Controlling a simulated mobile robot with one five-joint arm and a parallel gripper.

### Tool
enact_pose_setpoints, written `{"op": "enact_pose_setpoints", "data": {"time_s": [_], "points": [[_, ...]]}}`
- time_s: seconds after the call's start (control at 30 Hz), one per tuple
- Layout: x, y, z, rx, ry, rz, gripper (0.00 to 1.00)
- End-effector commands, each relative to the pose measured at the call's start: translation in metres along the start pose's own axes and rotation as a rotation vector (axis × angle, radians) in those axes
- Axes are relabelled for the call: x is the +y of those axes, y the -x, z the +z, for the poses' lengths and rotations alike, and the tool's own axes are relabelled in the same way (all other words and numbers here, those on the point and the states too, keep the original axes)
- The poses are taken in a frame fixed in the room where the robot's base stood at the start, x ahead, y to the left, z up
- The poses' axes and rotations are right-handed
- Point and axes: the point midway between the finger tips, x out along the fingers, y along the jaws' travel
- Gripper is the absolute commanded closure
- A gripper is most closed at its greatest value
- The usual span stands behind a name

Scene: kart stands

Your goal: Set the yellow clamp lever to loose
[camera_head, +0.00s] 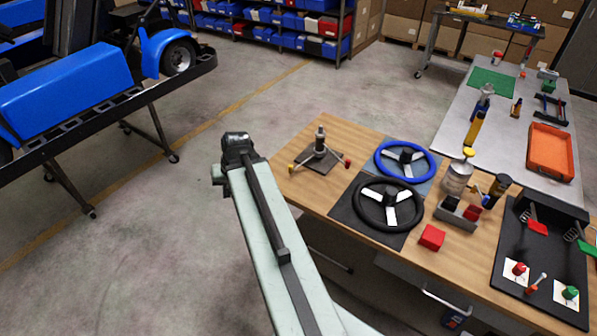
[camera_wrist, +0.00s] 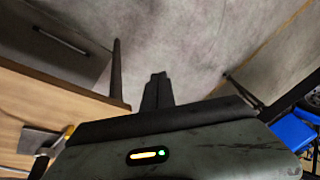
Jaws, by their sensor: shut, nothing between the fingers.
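The clamp stand (camera_head: 319,154) is a grey post on a dark square base at the near left corner of the wooden bench. A lever with a yellow end (camera_head: 292,168) sticks out on its left, and one with a red end (camera_head: 347,163) on its right. In the wrist view a yellow tip (camera_wrist: 68,132) on a grey part shows at the lower left. My gripper (camera_wrist: 157,88) is shut and empty, its dark fingers over floor past the bench edge. In the head view my arm's end is left of the stand, apart from it; the fingers are hard to make out there.
The wooden bench (camera_head: 335,128) also carries a blue steering wheel (camera_head: 405,147), a black steering wheel (camera_head: 362,208) and a red block (camera_head: 432,237). A blue kart (camera_head: 70,88) on a stand is at the left. Open floor lies between kart and bench.

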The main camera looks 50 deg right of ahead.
Motion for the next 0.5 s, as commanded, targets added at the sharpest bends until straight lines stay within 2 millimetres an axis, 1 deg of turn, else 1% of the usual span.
{"op": "enact_pose_setpoints", "data": {"time_s": [0.03,0.07,0.1,0.17,0.2,0.3,0.33,0.4,0.5], "points": [[0.053,0.003,-0.013,0.061,-0.104,-0.006,1.00],[0.081,0.008,-0.020,0.099,-0.160,-0.011,1.00],[0.117,0.016,-0.027,0.148,-0.229,-0.015,1.00],[0.168,0.028,-0.033,0.217,-0.325,-0.018,1.00],[0.199,0.036,-0.035,0.259,-0.381,-0.017,1.00],[0.259,0.055,-0.033,0.346,-0.489,-0.013,1.00],[0.271,0.059,-0.032,0.363,-0.511,-0.011,1.00],[0.293,0.067,-0.030,0.396,-0.549,-0.008,1.00],[0.305,0.072,-0.028,0.415,-0.572,-0.006,1.00]]}}
